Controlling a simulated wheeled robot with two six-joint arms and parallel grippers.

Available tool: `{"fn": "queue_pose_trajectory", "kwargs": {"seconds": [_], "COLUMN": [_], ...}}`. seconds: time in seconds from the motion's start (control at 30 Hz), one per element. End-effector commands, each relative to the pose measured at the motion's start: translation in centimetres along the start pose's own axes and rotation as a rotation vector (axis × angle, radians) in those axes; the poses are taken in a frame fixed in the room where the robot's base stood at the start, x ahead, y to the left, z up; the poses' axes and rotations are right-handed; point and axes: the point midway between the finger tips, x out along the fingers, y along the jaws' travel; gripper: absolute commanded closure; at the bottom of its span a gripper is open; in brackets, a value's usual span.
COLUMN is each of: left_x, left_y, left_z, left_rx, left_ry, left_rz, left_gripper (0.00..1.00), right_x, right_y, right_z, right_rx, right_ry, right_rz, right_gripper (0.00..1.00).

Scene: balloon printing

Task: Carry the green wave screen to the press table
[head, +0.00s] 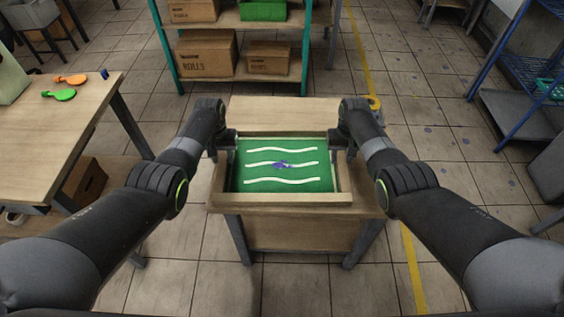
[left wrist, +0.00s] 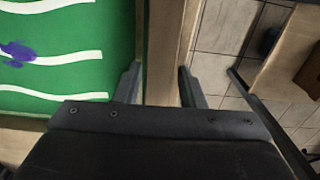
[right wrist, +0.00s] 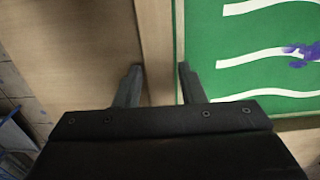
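The green wave screen (head: 290,175) is a wooden frame around green mesh with white wavy lines and a blue-purple smear near the middle. It lies level over a small wooden table in the head view; I cannot tell if it touches the top. My left gripper (head: 227,146) is at its left side rail, with that rail between the fingers in the left wrist view (left wrist: 160,75). My right gripper (head: 341,143) is at the right side rail, which sits between its fingers in the right wrist view (right wrist: 160,75). Both grippers look closed snugly on the rails.
The small wooden table (head: 285,109) shows behind the screen. Another table (head: 45,135) at left holds green and orange balloon shapes (head: 62,93). A shelf (head: 240,85) with cardboard boxes stands ahead, a blue rack (head: 515,105) at right.

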Motion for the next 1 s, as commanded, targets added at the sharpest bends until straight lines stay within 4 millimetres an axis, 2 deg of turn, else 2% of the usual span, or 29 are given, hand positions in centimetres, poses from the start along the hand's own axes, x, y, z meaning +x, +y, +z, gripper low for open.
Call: {"fn": "queue_pose_trajectory", "kwargs": {"seconds": [0.03, 0.27, 0.73, 1.0], "left_x": [0.0, 0.0, -0.4, -2.1], "left_y": [0.0, 0.0, 0.0, 0.0], "left_z": [0.0, 0.0, -0.1, -0.1], "left_rx": [0.0, 0.0, 0.0, 0.0], "left_ry": [0.0, 0.0, 0.001, 0.001], "left_rz": [0.0, 0.0, 0.0, 0.0], "left_gripper": [0.71, 1.0, 1.0, 1.0], "right_x": [0.0, 0.0, -0.4, -2.1], "right_y": [0.0, 0.0, 0.0, 0.0], "right_z": [0.0, 0.0, -0.1, -0.1], "right_rx": [0.0, 0.0, 0.0, 0.0], "right_ry": [0.0, 0.0, 0.001, 0.001], "right_rz": [0.0, 0.0, 0.0, 0.0], "right_gripper": [0.71, 1.0, 1.0, 1.0]}}
